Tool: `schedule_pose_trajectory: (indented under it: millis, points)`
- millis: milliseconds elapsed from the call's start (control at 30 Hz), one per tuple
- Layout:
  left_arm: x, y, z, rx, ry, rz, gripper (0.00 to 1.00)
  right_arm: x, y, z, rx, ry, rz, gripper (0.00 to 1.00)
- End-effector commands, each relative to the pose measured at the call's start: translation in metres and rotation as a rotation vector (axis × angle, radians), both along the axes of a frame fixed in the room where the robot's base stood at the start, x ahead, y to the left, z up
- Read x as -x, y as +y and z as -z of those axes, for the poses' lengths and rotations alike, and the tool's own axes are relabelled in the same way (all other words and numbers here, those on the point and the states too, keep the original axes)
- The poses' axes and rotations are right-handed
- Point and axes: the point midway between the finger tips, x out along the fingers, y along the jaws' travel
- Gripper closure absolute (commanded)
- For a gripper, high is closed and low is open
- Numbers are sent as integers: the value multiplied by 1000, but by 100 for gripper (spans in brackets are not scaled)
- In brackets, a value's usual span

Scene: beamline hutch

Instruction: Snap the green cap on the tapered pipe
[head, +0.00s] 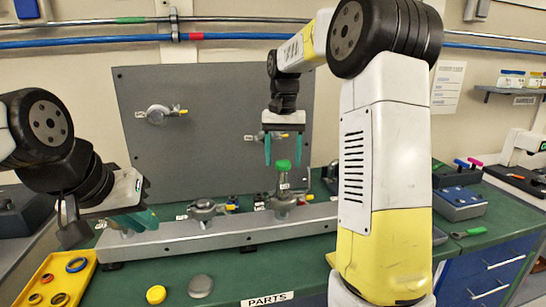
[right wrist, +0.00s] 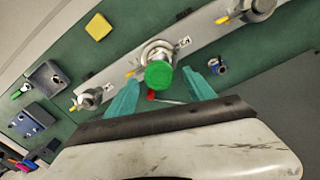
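The green cap (head: 282,165) sits on the top end of an upright grey pipe (head: 283,182) on the long grey rail (head: 225,236). I cannot tell whether it is fully seated. My right gripper (head: 283,150) points down above it, open and empty, with one teal finger on each side of the cap and apart from it. In the right wrist view the green cap (right wrist: 159,75) lies between and beyond the open fingertips and hides the pipe's end. My left gripper (head: 140,221) is at the rail's left end; its finger gap is unclear.
A second valve fitting (head: 203,209) stands on the rail to the left. A grey panel (head: 215,100) with fittings rises behind. A yellow tray (head: 62,278) with rings, a yellow disc (head: 156,294) and a grey disc (head: 200,286) lie on the green bench in front.

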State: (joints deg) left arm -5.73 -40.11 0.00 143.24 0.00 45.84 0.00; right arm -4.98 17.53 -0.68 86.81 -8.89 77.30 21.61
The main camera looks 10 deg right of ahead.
Motion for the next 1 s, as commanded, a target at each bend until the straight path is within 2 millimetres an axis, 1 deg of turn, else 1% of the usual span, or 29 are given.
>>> schedule_pose_trajectory:
  millis: [233,333,467,600,700,800,900,967,1000]
  points:
    - [0,0,0,0,0,0,87,0,0,0,0,0,0,38]
    - [0,0,0,0,0,0,87,0,0,-6,0,-1,0,38]
    - [0,0,0,0,0,0,87,-1,0,-25,-1,-4,0,38]
    - [0,0,0,0,0,0,87,-2,0,-50,-1,-4,-1,38]
    - [0,0,0,0,0,0,87,-2,0,-64,0,-2,-1,38]
    - [0,0,0,0,0,0,87,-1,0,-74,0,-2,-2,38]
    - [0,0,0,0,0,0,87,7,0,-81,-8,-19,-12,38]
    - [0,0,0,0,0,0,87,18,0,-85,-17,-42,-27,38]
    - [0,0,0,0,0,0,87,28,0,-87,-25,-65,-41,38]
